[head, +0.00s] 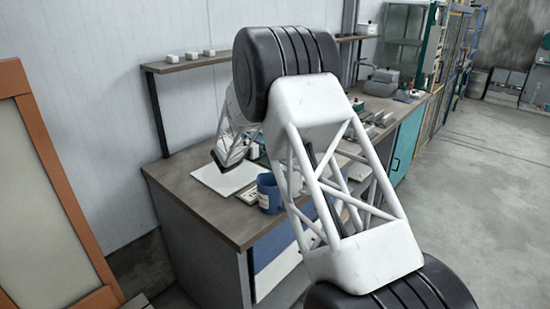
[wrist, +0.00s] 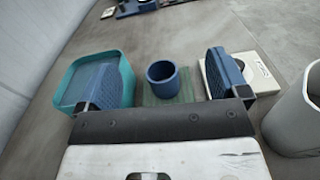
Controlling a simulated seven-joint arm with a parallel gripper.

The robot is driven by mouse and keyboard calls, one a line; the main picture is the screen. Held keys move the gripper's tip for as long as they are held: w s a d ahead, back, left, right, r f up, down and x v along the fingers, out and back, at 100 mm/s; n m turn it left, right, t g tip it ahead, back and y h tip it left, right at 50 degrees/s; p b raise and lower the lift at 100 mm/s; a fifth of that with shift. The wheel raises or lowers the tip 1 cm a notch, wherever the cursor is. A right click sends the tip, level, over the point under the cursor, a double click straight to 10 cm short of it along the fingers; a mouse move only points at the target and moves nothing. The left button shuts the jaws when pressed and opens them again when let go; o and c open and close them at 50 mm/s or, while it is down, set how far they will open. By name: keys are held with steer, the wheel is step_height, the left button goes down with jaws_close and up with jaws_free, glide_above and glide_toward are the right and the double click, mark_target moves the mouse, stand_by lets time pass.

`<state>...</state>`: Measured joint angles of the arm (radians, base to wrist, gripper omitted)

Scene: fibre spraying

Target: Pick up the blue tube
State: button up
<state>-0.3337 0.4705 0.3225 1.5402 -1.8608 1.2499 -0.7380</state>
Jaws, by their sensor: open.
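The blue tube (wrist: 163,80) is a short, open-topped round piece standing upright in the middle of the wrist view, on a greenish see-through plate (wrist: 187,95). My gripper (wrist: 159,68) is open, with one blue-padded finger to the left of the tube and one to the right. There are visible gaps on both sides, and nothing is held. I cannot tell how far the fingertips are above the tube. In the head view my gripper (head: 230,160) is over the bench, and I cannot make out the tube there.
A teal tray (wrist: 126,84) lies by the left finger, and a white block (wrist: 262,72) by the right one. A pale cylinder (wrist: 292,122) stands further right. In the head view, a blue mug-like container (head: 268,194) and a white board (head: 215,180) are on the bench (head: 190,208).

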steer(key=shift+w+a+f+n, duration=0.3)
steer(key=shift+w+a+f, duration=0.15)
steer(key=shift+a, duration=0.1)
steer(key=shift+f, duration=0.1)
step_height(320, 180, down, 8)
steer(key=shift+w+d, duration=0.45)
stand_by(0.4)
steer(key=shift+x, duration=3.1)
